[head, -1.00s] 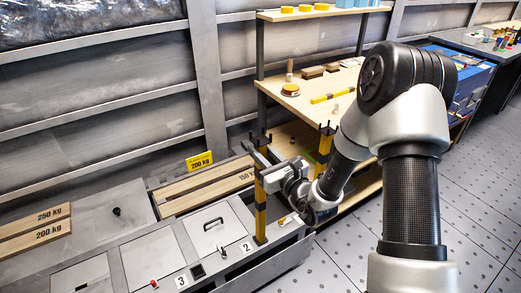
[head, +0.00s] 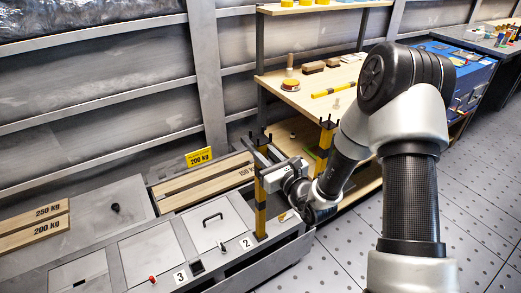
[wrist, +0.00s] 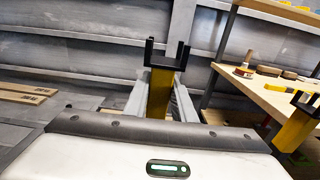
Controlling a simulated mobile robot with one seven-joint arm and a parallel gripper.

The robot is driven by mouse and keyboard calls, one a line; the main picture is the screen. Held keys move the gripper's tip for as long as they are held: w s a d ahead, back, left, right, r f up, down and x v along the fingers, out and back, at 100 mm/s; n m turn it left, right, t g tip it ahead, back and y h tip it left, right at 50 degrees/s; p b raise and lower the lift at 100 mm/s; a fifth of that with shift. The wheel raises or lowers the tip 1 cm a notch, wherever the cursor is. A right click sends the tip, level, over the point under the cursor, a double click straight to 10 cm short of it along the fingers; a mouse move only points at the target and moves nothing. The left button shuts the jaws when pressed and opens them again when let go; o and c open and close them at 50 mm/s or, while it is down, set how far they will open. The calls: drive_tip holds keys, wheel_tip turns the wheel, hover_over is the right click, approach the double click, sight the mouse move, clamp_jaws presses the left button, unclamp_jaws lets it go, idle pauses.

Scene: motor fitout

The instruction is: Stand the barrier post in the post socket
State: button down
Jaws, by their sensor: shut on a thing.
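I cannot tell whether the lower end touches or sits inside anything. In the wrist view the forked top and yellow upper part (wrist: 161,85) show between the gripper fingers. The post socket cannot be made out; the post may hide it.
Grey lidded panels (head: 152,255), a handle (head: 212,218) and wooden planks (head: 205,184) lie to the left. Perforated floor (head: 455,215) is clear on the right.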

drive_tip(key=shift+f+b, duration=0.25)
drive_tip(key=shift+b, duration=0.05)
drive_tip(key=shift+f+b, duration=0.8)
drive_tip(key=shift+f, duration=0.25)
drive_tip(key=shift+f+b, duration=0.5)
drive_tip(key=shift+f, duration=0.25)
idle(1.7)
drive_tip(key=c, duration=1.5)
unclamp_jaws()
drive_tip(key=shift+o, duration=0.5)
drive_tip(key=shift+f, duration=0.1)
drive_tip(key=shift+s, duration=0.1)
